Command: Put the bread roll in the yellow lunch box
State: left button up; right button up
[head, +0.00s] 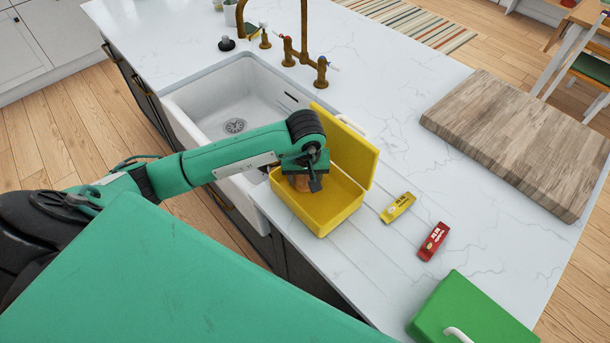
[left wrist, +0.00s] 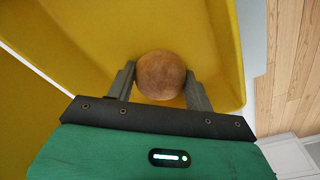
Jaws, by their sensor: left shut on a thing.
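The yellow lunch box (head: 325,205) stands open on the white counter beside the sink, its lid (head: 345,152) raised at the back right. My left gripper (head: 303,184) points down into the box. It is shut on the bread roll (left wrist: 161,75), which is round and brown and sits between the two fingers in the left wrist view. In the head view the roll (head: 301,183) shows only partly under the gripper, inside the box walls. I cannot tell if it touches the box floor. My right gripper is not in view.
A yellow packet (head: 398,208) and a red packet (head: 433,241) lie right of the box. A green box (head: 472,312) with a white handle is at the front right. A wooden board (head: 520,140) lies at the right. The sink (head: 235,105) with a brass tap is behind my left arm.

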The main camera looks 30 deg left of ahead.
aim_at(306, 180)
pick_arm(q)
jog(key=shift+f, duration=0.1)
jog(key=o, duration=1)
jog(key=shift+c, duration=0.2)
jog(key=shift+r, duration=0.25)
notch_tip(306, 180, up, 12)
jog(key=s+b, duration=0.1)
jog(key=b, duration=0.3)
jog(key=shift+d+f, duration=0.15)
jog(key=shift+d, duration=0.2)
jog(key=shift+s, duration=0.1)
